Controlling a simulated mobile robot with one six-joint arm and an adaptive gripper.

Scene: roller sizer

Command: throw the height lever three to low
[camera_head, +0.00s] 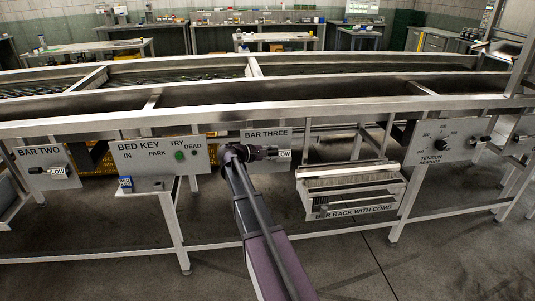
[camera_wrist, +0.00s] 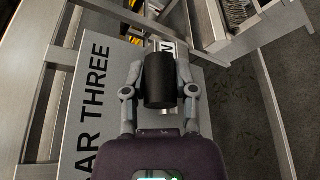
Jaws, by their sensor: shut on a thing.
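The BAR THREE panel (camera_head: 258,133) is a grey plate on the machine's front rail. It also shows close up in the wrist view (camera_wrist: 88,108). The height lever's black cylindrical grip (camera_wrist: 160,80) sits between my gripper's two fingers (camera_wrist: 160,88), which are shut on it. In the head view my gripper (camera_head: 262,152) reaches the panel from below and covers most of the lever. A small white LOW label (camera_head: 284,154) shows just right of my gripper. In the wrist view the label behind the grip is mostly hidden.
To the left are the BED KEY panel (camera_head: 157,165) with a green button and the BAR TWO panel (camera_head: 45,168) with its own lever. A comb rack (camera_head: 350,190) hangs close on the right, then the TENSION panel (camera_head: 440,142). The floor in front is clear.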

